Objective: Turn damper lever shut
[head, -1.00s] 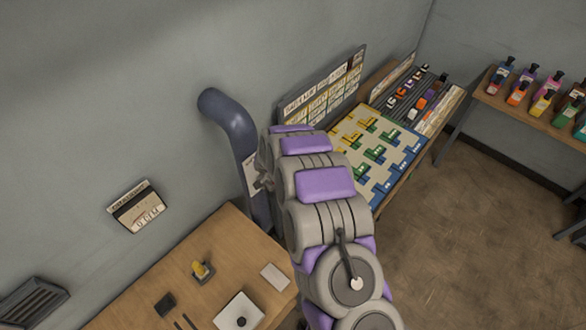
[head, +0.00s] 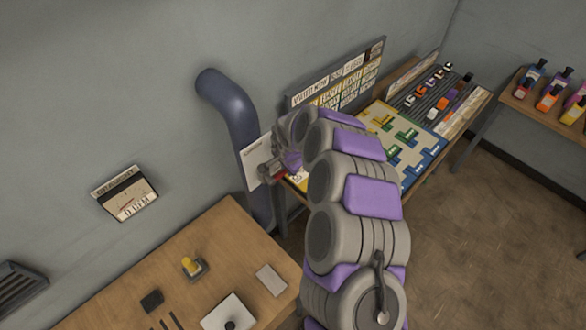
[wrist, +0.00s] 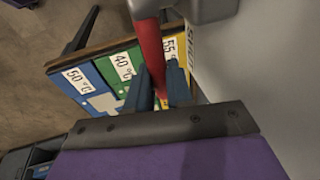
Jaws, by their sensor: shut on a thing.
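The damper lever is a red bar (wrist: 149,48) in the wrist view, running down from a grey hub (wrist: 190,10). My gripper (wrist: 162,85) has its two blue-grey fingers on either side of the bar and is shut on it. In the head view my gripper (head: 272,176) is at the blue-grey duct pipe (head: 232,108), in front of a white plate (head: 256,163) on it. Only a small red part of the lever (head: 280,175) shows there. My arm and gripper hide much of the plate and the lever's pivot.
A wooden table (head: 190,255) with small items stands in front of the pipe at lower left. A bench with a coloured board (head: 425,140) lies behind my arm, with a sign panel (head: 335,80) at the wall. A bottle shelf (head: 545,115) is at right.

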